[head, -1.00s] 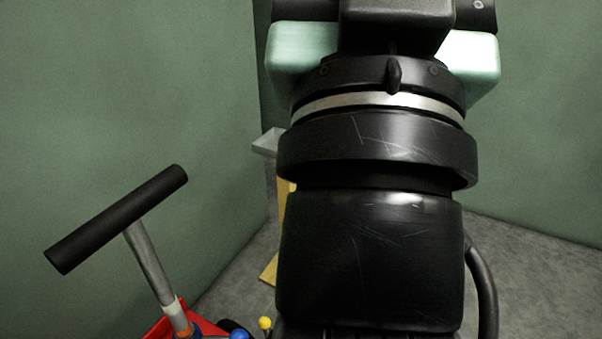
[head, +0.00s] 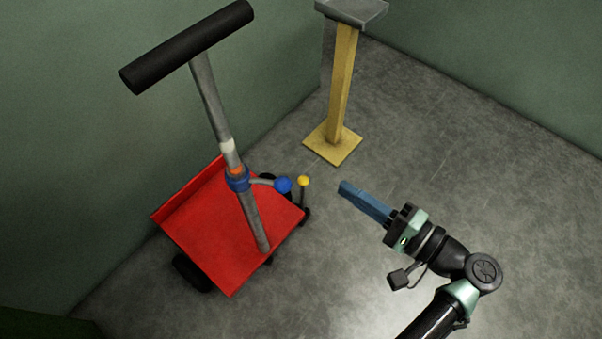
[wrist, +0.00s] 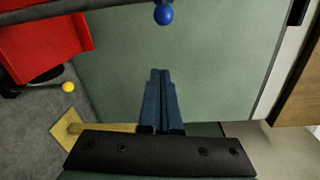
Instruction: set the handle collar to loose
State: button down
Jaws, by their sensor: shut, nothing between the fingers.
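The handle is a grey pole with a black crossbar grip (head: 187,45), rising from a red cart (head: 215,235). A blue collar (head: 237,180) sits around the pole, with an orange band and a pale sleeve (head: 227,148) just above it. A short lever runs right from the collar to a blue ball knob (head: 283,184). The ball knob also shows at the top of the wrist view (wrist: 163,14). My gripper (head: 343,187) has blue fingers, shut and empty, right of the knob and apart from it. In the wrist view its fingers (wrist: 160,73) point up toward the knob.
A yellow ball (head: 303,181) tops a dark stick at the cart's right edge, close to the blue knob. A yellow post (head: 343,90) with a grey tray top (head: 352,12) stands behind. Green walls close the left and back. Grey floor (head: 480,170) is clear at right.

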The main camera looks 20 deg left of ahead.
aim_at(273, 182)
jog(key=a+b, duration=0.3)
jog(key=a, duration=0.6)
jog(key=shift+s+a, duration=0.2)
jog(key=shift+s, duration=0.05)
jog(key=shift+r, duration=0.1)
jog(key=shift+s, duration=0.1)
dwell(0.5)
jog(key=shift+s+m+t+h+p, duration=0.3)
jog(key=shift+t+p, duration=0.2)
jog(key=shift+p, duration=0.1)
